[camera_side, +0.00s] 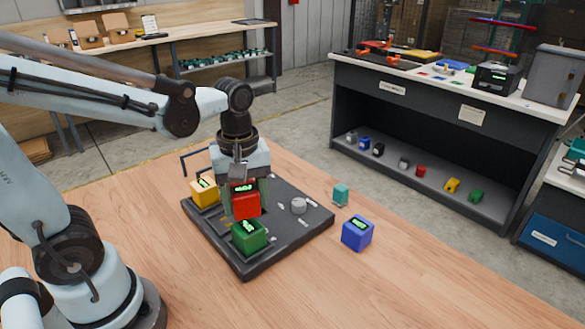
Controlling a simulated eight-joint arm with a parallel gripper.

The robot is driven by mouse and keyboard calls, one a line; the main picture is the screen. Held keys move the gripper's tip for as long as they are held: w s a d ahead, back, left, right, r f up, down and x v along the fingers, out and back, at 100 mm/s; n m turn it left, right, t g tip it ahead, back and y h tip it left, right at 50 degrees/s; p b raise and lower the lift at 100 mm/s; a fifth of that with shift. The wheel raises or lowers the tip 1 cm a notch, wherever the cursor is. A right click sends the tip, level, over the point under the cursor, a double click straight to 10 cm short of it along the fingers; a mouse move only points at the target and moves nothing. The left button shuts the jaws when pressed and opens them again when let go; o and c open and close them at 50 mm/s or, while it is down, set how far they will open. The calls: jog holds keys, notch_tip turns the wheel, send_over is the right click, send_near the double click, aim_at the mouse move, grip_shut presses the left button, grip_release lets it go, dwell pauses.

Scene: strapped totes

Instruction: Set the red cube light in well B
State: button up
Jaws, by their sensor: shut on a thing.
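A red cube light (246,206) with a lit green display on top is between the fingers of my gripper (245,196), which is shut on it. The cube is over the middle of a dark board (275,243) on the wooden table. I cannot tell whether it touches the board or hangs just above it. A yellow cube light (204,194) sits at the board's left part, and a green cube light (249,238) sits in front of the red one. The well letters are not readable, and the well below the red cube is hidden.
A grey round knob (299,206) stands on the board's right part. A teal block (341,195) and a blue cube light (357,232) rest on the table right of the board. The table's front right is clear. A shelved bench (430,105) stands behind.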

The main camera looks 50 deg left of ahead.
aim_at(226, 222)
jog(key=shift+s+a+f+n, duration=0.2)
jog(key=shift+a+f+n, duration=0.5)
jog(key=shift+a, duration=0.5)
jog(key=shift+s+a+f+n, duration=0.15)
jog(key=shift+a+f+n, duration=0.4)
jog(key=shift+a+n, duration=0.45)
jog(key=shift+s+a+f+n, duration=0.2)
jog(key=shift+a+f+n, duration=0.4)
jog(key=shift+a, duration=0.75)
jog(key=shift+f, duration=0.75)
jog(key=shift+f, duration=0.35)
jog(key=shift+f, duration=0.45)
jog(key=o, duration=1.5)
jog(key=shift+o, duration=0.2)
